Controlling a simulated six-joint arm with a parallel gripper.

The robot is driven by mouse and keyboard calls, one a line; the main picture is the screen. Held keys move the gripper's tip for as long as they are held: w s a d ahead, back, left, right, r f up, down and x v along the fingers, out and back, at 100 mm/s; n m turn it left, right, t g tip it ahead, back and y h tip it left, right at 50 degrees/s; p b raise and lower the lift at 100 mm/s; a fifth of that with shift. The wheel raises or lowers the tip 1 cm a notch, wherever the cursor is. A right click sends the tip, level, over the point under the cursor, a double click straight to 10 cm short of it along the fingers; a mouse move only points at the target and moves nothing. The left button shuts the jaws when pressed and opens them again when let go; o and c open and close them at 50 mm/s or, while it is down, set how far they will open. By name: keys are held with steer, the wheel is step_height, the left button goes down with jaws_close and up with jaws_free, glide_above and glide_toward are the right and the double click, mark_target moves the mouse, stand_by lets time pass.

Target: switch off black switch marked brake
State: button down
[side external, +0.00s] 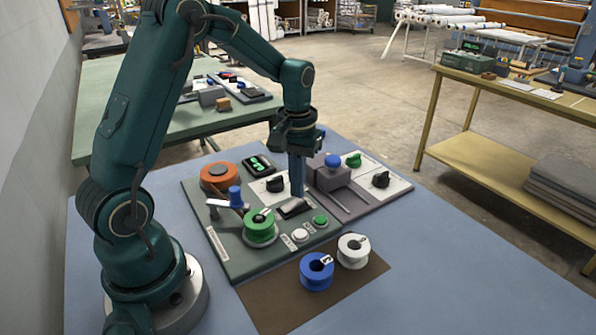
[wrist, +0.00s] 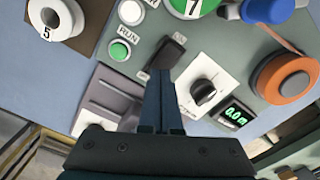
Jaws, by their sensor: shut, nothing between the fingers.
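The black rocker switch (side external: 294,207) sits on the grey-green panel (side external: 237,262), between the black knob and the round buttons. It also shows in the wrist view (wrist: 167,54), just beyond my fingertips. My gripper (side external: 298,194) points down at the switch with its fingers together and nothing between them. In the wrist view the fingertips (wrist: 160,74) overlap the switch's near end. I cannot tell whether they touch it. The label by the switch is partly hidden by the fingers, and I cannot read it. Which way the rocker is tilted is unclear.
A green button (wrist: 119,50) marked RUN and a white button (wrist: 131,12) are beside the switch. A black knob (wrist: 203,91) and a display (wrist: 232,114) are on its other side. A green spool (side external: 260,227) stands close by. Blue (side external: 316,271) and white (side external: 353,251) spools stand in front.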

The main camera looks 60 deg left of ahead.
mark_target(299, 202)
steer(key=shift+f, duration=0.85)
stand_by(0.3)
steer(key=shift+r, duration=3.55)
steer(key=s+d+r+m+t, duration=0.2)
steer(key=s+d+r+t, duration=0.15)
steer(key=d+r, duration=0.35)
steer(key=s+d+f+m+t, duration=0.1)
steer(key=s+d+m+t, duration=0.1)
steer(key=s, duration=0.8)
steer(key=shift+d+f+m, duration=0.3)
steer(key=shift+d+m, duration=0.35)
steer(key=shift+m, duration=0.35)
